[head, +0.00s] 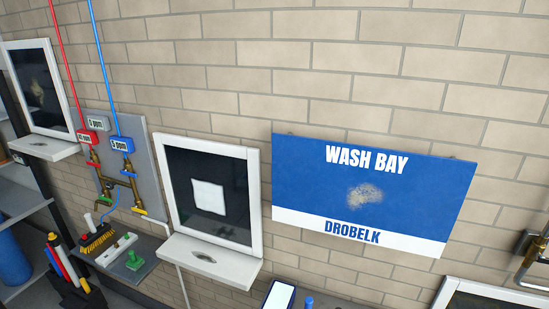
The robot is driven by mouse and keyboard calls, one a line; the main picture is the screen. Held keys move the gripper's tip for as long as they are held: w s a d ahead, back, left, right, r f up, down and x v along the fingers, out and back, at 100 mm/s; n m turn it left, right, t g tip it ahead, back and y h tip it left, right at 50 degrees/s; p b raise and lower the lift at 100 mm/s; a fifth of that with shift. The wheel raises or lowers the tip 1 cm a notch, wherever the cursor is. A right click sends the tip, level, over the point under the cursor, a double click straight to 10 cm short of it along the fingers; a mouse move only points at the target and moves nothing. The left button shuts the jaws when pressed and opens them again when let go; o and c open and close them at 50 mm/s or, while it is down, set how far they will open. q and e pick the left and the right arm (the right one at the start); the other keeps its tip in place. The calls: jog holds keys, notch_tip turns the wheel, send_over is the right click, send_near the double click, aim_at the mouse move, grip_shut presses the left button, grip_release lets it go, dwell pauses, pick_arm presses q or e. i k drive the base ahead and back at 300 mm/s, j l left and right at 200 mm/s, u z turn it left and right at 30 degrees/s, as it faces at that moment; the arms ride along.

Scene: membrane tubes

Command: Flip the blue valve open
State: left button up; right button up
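A yellow handle (140,211) sits lower on the brass pipework. Neither of my grippers is in view.
A shelf below the pipes holds a yellow brush (97,239) and a green item (134,260). White-framed panels (157,165) with protruding ledges (205,260) flank the valves. A blue "WASH BAY" sign (300,180) hangs right. A grey rack (20,200) stands at left.

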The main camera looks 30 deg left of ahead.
aim_at(122, 172)
jog(key=u, duration=1.2)
